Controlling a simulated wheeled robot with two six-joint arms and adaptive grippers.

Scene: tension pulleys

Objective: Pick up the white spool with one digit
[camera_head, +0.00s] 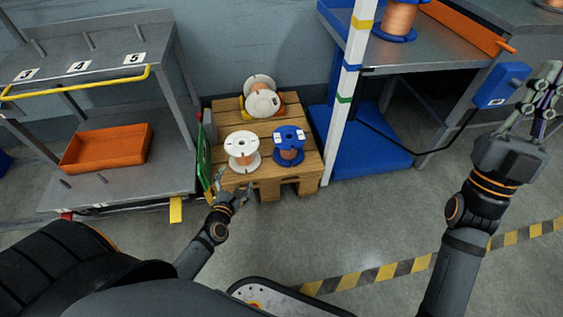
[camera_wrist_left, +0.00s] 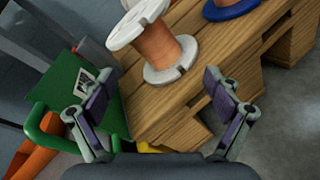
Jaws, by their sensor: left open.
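A white spool (camera_head: 242,144) wound with copper wire stands upright at the front left of the wooden pallet; I cannot read a digit on it. Another white spool (camera_head: 262,102) lies tilted at the back of the pallet, with a white disc facing up. My left gripper (camera_head: 225,186) is open just in front of the pallet's front left corner. In the left wrist view, the standing white spool (camera_wrist_left: 157,45) is ahead of the open left gripper (camera_wrist_left: 159,84), between and beyond its fingers, not held. My right gripper (camera_head: 540,96) is raised at the far right, away from the spools; its opening is unclear.
A blue spool (camera_head: 289,146) stands right beside the white one on the wooden pallet (camera_head: 268,176). A green panel (camera_head: 203,153) borders the pallet's left side. A shelf with an orange tray (camera_head: 106,147) is left; a white post (camera_head: 347,95) is right. The front floor is open.

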